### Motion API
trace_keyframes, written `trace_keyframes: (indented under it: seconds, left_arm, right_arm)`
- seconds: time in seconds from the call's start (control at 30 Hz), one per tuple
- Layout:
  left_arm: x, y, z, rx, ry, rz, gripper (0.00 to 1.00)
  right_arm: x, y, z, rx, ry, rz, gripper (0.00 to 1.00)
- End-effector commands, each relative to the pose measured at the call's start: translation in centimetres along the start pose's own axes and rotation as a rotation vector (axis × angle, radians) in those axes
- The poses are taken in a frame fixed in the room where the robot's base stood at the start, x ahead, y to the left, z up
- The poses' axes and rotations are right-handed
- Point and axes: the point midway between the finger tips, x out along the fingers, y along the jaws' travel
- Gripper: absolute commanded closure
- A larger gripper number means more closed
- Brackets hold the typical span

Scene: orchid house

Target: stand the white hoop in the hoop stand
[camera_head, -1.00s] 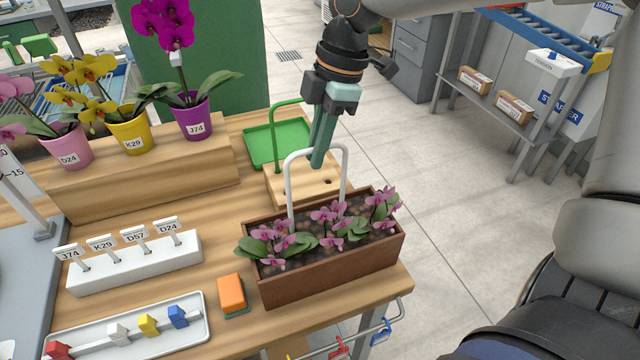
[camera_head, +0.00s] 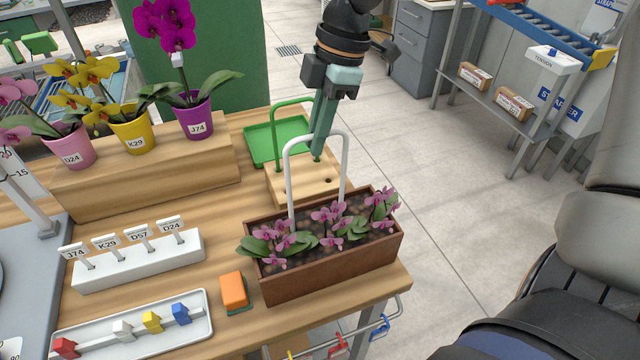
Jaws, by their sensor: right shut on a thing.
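The white hoop (camera_head: 290,180) stands upright over the brown planter (camera_head: 335,278) of pink orchids. Its lower leg ends are among the flowers and soil, so I cannot tell whether they are clear of the soil. My right gripper (camera_head: 318,153) is shut on the hoop's top bar from above. The hoop stand (camera_head: 290,187) is a pale wooden block just behind the planter. A green hoop (camera_head: 277,135) stands at its far side, and an open hole shows nearer the front right. My left gripper is not in view.
A green tray (camera_head: 255,150) lies behind the stand. Potted orchids on a wooden step (camera_head: 150,185), a white label rack (camera_head: 140,262) and an orange sponge (camera_head: 234,290) are to the left. The table's right edge is close to the planter, with open floor beyond.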

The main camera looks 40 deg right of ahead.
Motion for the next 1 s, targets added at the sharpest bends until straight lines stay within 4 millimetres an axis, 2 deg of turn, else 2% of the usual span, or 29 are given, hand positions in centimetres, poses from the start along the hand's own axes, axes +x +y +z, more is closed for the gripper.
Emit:
trace_keyframes:
  seconds: [1.0]
  left_arm:
    - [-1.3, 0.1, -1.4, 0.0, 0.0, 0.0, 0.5]
  right_arm:
    - [-3.1, 0.0, -0.8, 0.0, 0.0, 0.0, 1.0]
